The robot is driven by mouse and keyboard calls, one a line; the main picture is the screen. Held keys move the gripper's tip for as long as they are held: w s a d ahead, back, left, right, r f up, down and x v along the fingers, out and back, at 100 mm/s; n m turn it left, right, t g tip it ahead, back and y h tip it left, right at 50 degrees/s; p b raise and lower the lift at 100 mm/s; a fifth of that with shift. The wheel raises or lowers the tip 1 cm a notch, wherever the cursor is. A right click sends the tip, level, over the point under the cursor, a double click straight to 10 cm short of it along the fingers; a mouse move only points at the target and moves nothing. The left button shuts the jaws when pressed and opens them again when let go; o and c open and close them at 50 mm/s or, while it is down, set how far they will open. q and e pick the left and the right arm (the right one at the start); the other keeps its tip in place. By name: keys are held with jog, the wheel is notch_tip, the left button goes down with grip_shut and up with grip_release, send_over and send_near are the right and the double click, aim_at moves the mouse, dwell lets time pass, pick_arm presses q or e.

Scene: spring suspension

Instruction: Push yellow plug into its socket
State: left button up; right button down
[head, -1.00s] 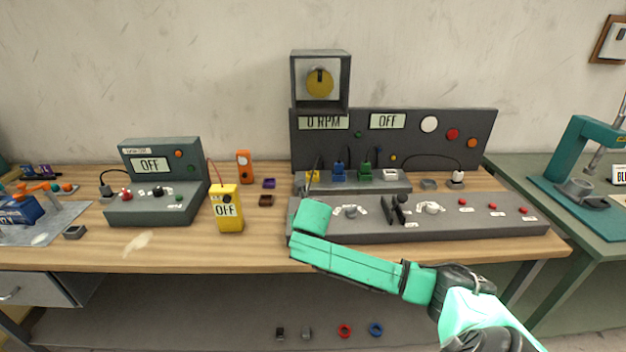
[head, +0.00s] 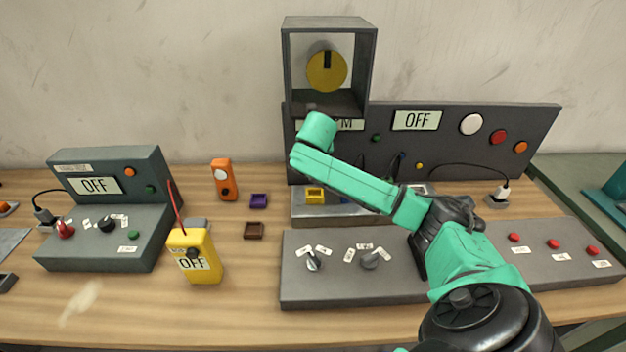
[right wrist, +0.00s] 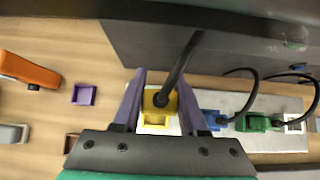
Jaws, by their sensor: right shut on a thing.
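The yellow plug (right wrist: 163,101), with a dark cable running up from it, is between the two fingers of my right gripper (right wrist: 162,90) in the right wrist view. The gripper is shut on it. A yellow socket (head: 315,196) sits at the left end of the grey socket strip, low in front of the tall panel in the head view. In the wrist view more yellow shows just below the plug; whether the plug is in the socket I cannot tell. In the head view I cannot make out the right gripper or the plug at my arm's end. My left gripper is not in view.
A blue plug (right wrist: 212,121) and a green plug (right wrist: 254,122) stand close to the right. The dark panel (right wrist: 190,50) rises behind. The console (head: 330,290) is in front.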

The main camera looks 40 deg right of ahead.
jog(key=shift+s+a+f+p, duration=0.1)
jog(key=shift+s+f+p, duration=0.1)
jog(key=shift+f, duration=0.45)
jog(key=shift+s+a+f+p, duration=0.1)
jog(key=shift+s+f, duration=0.1)
jog(key=shift+f, duration=0.4)
jog(key=shift+s+a+f, duration=0.25)
jog(key=shift+f, duration=0.3)
jog(key=shift+s+a+f, duration=0.2)
jog(key=shift+s+f, duration=0.05)
jog(key=shift+f, duration=0.3)
jog(key=f, duration=0.3)
jog(key=shift+w+d+f+p, duration=0.15)
jog(key=shift+w+f+p, duration=0.1)
jog(key=shift+f+p, duration=0.1)
jog(key=shift+w+d+f, duration=0.1)
jog(key=shift+f, duration=0.15)
jog(key=c, duration=0.6)
grip_release()
jog(key=shift+o, duration=0.8)
jog(key=shift+f, duration=0.1)
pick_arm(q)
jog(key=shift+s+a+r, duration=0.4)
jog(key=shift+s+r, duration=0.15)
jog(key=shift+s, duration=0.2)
